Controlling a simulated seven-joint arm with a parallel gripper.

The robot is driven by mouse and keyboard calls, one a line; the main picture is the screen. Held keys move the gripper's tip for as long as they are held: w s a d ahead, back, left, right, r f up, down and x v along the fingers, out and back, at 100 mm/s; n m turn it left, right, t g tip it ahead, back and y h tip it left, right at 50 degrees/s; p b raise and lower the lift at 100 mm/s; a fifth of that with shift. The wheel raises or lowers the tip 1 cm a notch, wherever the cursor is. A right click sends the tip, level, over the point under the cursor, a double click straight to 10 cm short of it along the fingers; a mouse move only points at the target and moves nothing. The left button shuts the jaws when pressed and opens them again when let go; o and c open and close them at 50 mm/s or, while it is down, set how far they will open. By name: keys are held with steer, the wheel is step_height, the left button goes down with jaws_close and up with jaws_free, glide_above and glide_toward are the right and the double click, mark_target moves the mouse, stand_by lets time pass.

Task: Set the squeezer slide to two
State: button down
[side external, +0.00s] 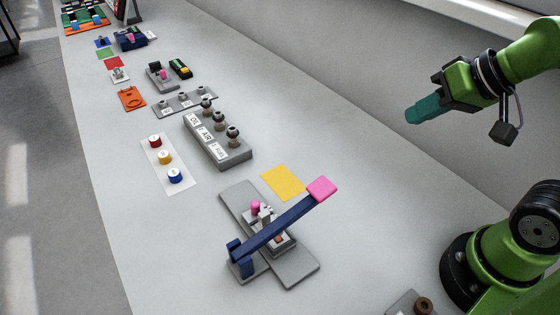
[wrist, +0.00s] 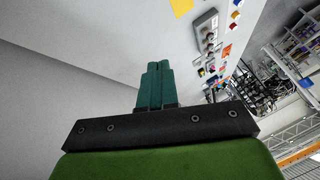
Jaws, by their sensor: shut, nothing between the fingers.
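What looks like the squeezer (side external: 268,235) stands on the near part of the table in the side view. It has a grey cross-shaped base (side external: 297,268) and a dark blue lever (side external: 272,228) that slopes up to a pink end pad (side external: 322,188). A small pink knob (side external: 256,207) stands on a light grey block beside the lever, partly hidden by it. No slide numbers can be read. My gripper (side external: 411,115) is up in the air to the right, well apart from the squeezer. Its green fingers also show in the wrist view (wrist: 157,68), closed together and empty.
A yellow square (side external: 283,182) lies just behind the squeezer. Beyond it are a grey block with several knobs (side external: 232,158) and a white strip with red, yellow and blue buttons (side external: 183,187). A grey piece with a brown ring (side external: 423,306) is at the bottom edge. The table's right side is clear.

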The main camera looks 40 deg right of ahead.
steer(key=c, duration=1.8)
jaws_free()
steer(key=shift+c, duration=0.2)
steer(key=shift+o, duration=1.1)
steer(key=shift+a, duration=0.1)
steer(key=o, duration=0.5)
steer(key=shift+w+a+f+n+g+y, duration=0.15)
steer(key=shift+w+a+f+n+g, duration=0.2)
steer(key=shift+a, duration=0.2)
steer(key=shift+w+a+f+n+g+y, duration=0.15)
steer(key=shift+w+a+f+g, duration=0.05)
steer(key=shift+a+f+g, duration=0.25)
steer(key=shift+o, duration=0.5)
steer(key=w+a+n+g, duration=0.2)
steer(key=w+a, duration=0.3)
steer(key=a, duration=0.2)
steer(key=shift+w+n, duration=0.3)
steer(key=shift+w, duration=0.1)
steer(key=n+g+h, duration=0.3)
steer(key=g, duration=0.1)
glide_above(255, 203)
steer(key=shift+f, duration=1.5)
step_height(255, 203, down, 16)
steer(key=shift+f, duration=0.1)
